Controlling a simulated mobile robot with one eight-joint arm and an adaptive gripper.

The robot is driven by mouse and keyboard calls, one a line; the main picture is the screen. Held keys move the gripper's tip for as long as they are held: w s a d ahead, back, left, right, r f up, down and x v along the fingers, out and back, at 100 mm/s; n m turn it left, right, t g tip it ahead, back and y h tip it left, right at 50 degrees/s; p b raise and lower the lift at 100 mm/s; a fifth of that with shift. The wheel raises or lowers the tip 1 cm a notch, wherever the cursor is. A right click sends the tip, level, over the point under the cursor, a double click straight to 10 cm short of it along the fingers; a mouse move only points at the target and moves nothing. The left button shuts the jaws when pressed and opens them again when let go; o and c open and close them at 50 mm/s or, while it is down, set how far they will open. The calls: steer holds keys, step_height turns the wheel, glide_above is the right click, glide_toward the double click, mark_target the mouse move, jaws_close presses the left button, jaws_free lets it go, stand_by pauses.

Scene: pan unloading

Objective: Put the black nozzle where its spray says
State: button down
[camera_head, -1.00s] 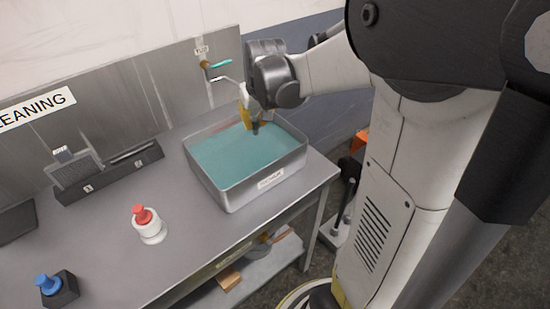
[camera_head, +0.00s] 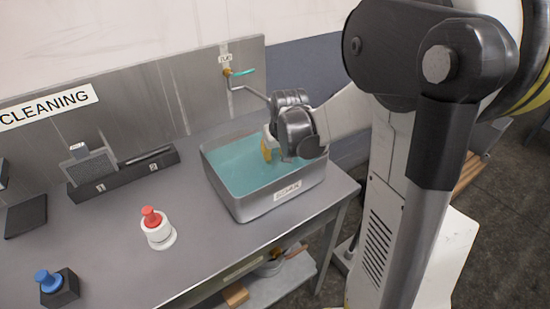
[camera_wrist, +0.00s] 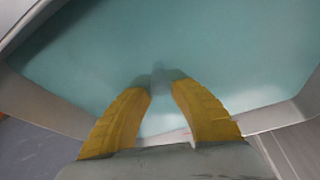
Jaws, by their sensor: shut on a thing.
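My gripper (camera_head: 268,150) is over the grey metal basin (camera_head: 240,203), with its yellow fingers reaching down to the blue-green liquid (camera_head: 237,165). In the wrist view, the yellow fingers (camera_wrist: 160,88) are closed on a small, dull grey piece, the nozzle (camera_wrist: 158,76), which shows blurred at the fingertips against the liquid. I cannot tell how far it is under the surface. In the head view the nozzle is hidden by the fingers and basin. The basin has a front label (camera_head: 287,190) that is too small to read surely.
A tap (camera_head: 229,73) is on the back panel. A dark rack (camera_head: 122,173) marked 1 and 2 stands left of the basin under a CLEANING sign (camera_head: 47,107). A red-topped white piece (camera_head: 158,232) and a blue knob on a black block (camera_head: 60,290) stand in front.

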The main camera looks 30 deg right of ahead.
steer(key=c, duration=1.4)
jaws_free()
steer(key=shift+f, duration=0.15)
steer(key=p+v, duration=0.5)
steer(key=v, duration=0.7)
steer(key=s+a+r+n+t, duration=0.1)
steer(key=s+a, duration=0.3)
steer(key=a, duration=0.1)
steer(key=s+a+r+t, duration=0.1)
steer(key=s+a, duration=0.4)
steer(key=s+a+r+n+t+y, duration=0.1)
steer(key=s+a+r, duration=0.1)
steer(key=s+a, duration=0.2)
steer(key=shift+s+a+r+n, duration=0.1)
steer(key=shift+s+a+n, duration=0.2)
steer(key=shift+a, duration=0.2)
steer(key=shift+f+b, duration=0.4)
steer(key=shift+b, duration=0.05)
